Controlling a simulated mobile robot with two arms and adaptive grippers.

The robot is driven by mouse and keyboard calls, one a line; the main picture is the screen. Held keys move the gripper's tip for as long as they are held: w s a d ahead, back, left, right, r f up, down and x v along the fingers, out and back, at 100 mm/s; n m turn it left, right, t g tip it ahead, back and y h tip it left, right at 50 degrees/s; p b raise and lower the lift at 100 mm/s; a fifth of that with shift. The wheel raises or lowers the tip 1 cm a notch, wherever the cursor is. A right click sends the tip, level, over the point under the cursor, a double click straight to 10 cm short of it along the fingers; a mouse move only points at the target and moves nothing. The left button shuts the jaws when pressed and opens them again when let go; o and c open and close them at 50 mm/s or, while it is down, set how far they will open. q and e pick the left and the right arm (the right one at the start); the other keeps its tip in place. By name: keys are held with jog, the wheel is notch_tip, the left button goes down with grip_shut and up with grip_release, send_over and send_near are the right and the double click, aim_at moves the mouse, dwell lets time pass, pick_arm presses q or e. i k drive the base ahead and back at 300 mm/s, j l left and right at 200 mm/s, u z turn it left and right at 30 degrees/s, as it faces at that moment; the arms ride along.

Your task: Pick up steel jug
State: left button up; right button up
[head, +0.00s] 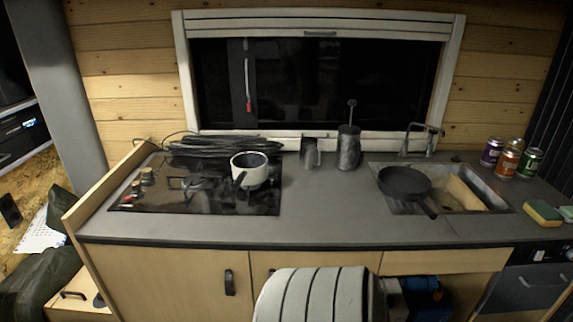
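Two dark grey metal vessels stand upright on the counter behind the gap between hob and sink. The shorter one (310,154) is a small jug or cup with what seems a handle on its right. The taller one (348,148) has a thin rod with a knob rising from its top. I cannot tell for sure which is the steel jug. They stand close together, with a narrow gap. Neither of my grippers shows in the head view.
A white pot (249,171) sits on the black hob (190,200). Black cable (222,146) lies behind it. A dark pan (404,182) rests over the sink (490,198). Several cans (507,162) and a sponge (543,212) are at right. The counter (325,215) before the vessels is clear.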

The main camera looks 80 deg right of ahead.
aim_at(309, 156)
jog(key=z, duration=2.2)
